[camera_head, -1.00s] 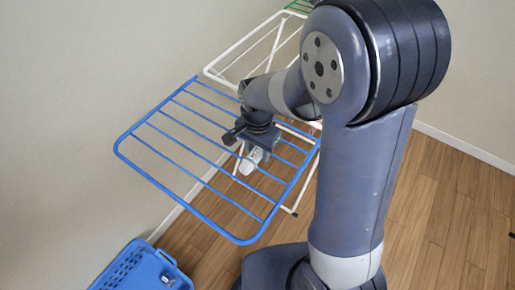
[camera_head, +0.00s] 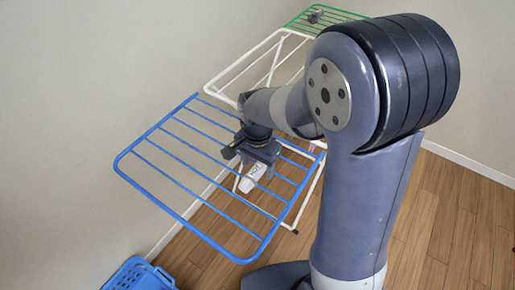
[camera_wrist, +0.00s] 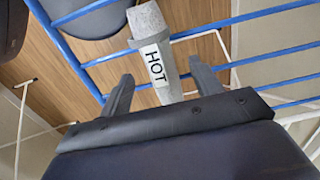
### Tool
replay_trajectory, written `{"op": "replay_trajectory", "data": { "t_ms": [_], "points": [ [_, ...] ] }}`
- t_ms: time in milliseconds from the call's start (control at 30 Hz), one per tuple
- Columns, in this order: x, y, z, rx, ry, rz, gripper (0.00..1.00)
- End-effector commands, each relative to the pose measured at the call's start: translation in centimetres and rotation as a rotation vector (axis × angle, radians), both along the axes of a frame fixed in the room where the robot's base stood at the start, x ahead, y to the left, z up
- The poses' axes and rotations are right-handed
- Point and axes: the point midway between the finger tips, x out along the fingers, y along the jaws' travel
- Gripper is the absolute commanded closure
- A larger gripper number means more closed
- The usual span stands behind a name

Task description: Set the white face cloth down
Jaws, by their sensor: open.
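The white face cloth looks like a small pale roll with a label reading HOT. In the wrist view the cloth (camera_wrist: 148,25) lies between my spread fingers and covers parts of the blue bars behind it. In the head view the cloth (camera_head: 252,178) shows just below my gripper (camera_head: 255,160), over the blue rack wing (camera_head: 190,205). My gripper (camera_wrist: 163,80) is open in the wrist view, with a finger on either side of the cloth. The cloth appears to rest across the bars; its contact with them is hard to make out.
A white rack frame (camera_head: 225,78) and a green wing (camera_head: 345,13) stand behind, with a small grey object (camera_head: 315,16) on the green wing. A blue basket (camera_head: 138,276) is on the floor at lower left. A wall runs along the left.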

Motion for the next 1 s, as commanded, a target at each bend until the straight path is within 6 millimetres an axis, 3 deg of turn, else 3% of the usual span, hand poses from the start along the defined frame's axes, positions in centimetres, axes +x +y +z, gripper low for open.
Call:
{"op": "replay_trajectory", "data": {
  "t_ms": [300,500,1000],
  "points": [
    [0.1,0.0,7.0,0.002,-0.007,0.000,0.39],
    [0.1,0.0,9.8,0.001,-0.003,0.000,0.39],
    [0.0,0.0,10.6,0.000,-0.001,0.000,0.39]
  ]
}}
